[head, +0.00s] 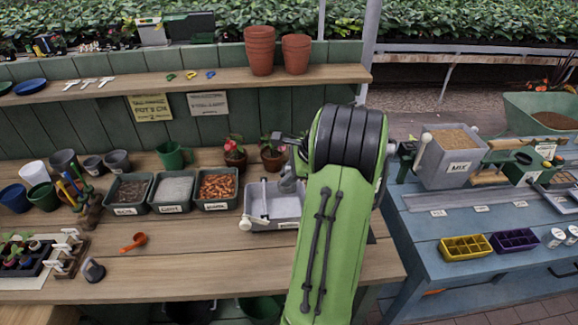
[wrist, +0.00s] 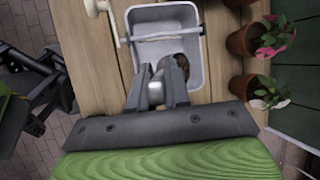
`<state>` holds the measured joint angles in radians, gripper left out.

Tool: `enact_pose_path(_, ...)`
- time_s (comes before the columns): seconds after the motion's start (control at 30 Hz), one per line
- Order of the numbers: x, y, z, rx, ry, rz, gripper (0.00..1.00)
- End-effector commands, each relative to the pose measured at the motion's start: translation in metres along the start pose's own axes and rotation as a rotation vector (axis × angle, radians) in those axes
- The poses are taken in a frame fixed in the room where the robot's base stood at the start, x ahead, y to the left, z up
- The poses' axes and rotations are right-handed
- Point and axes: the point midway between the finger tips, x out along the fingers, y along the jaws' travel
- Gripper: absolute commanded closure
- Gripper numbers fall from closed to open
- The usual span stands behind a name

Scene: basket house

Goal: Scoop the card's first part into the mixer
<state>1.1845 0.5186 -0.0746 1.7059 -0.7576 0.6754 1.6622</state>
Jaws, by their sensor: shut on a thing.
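The grey tub with a white crank, which looks like the mixer (head: 262,224), stands on the wooden bench. It also shows in the wrist view (wrist: 199,58), with a small dark brown patch inside. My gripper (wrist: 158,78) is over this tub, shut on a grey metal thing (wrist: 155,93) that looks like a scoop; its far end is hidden. Three green bins stand left of the tub: dark soil (head: 131,189), pale grit (head: 174,189) and orange-brown chips (head: 217,187). A yellow card (head: 151,108) and a white card (head: 208,103) hang behind; their small print is unreadable.
An orange scoop (head: 134,241) lies on the bench front. Two potted plants (head: 234,153) (head: 273,154) stand behind the tub.

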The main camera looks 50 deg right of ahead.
Motion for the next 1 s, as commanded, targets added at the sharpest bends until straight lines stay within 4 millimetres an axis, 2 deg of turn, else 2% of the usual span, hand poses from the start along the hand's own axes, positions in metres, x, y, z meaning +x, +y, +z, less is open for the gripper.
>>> enact_pose_path(0.03,-0.005,-0.004,0.003,0.01,-0.001,0.022,1.0)
enact_pose_path(0.83,-0.003,-0.024,0.001,0.107,0.0,0.218,1.0)
enact_pose_path(1.0,0.004,-0.036,-0.001,0.161,-0.003,0.333,1.0)
